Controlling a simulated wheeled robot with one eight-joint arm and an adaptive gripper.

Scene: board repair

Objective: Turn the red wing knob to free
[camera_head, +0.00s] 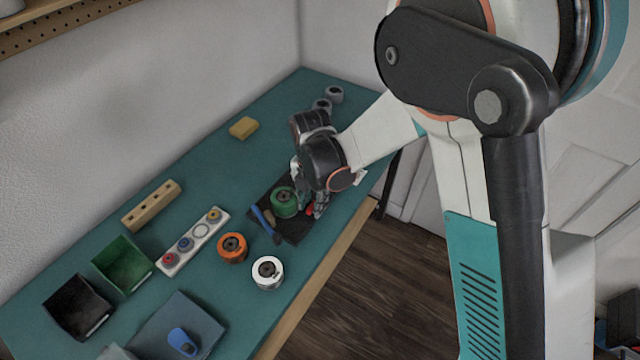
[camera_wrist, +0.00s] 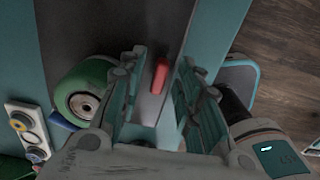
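The red wing knob (camera_wrist: 161,76) shows in the wrist view as a narrow red bar between my two fingers, with gaps on both sides. In the head view, a small bit of red (camera_head: 309,210) shows beside my gripper (camera_head: 306,195), which hides most of it. My gripper (camera_wrist: 160,60) is open and points down over the knob. It is empty; no finger clearly touches the knob. The knob is at a dark mat or board (camera_head: 296,229). How far the knob is turned cannot be told.
A green spool (camera_head: 284,202) stands close left of my gripper. A blue-handled tool (camera_head: 263,220) lies beside it. An orange spool (camera_head: 232,248), a white spool (camera_head: 268,273) and a white ring strip (camera_head: 185,256) are nearer. The table's front edge (camera_head: 318,283) is close.

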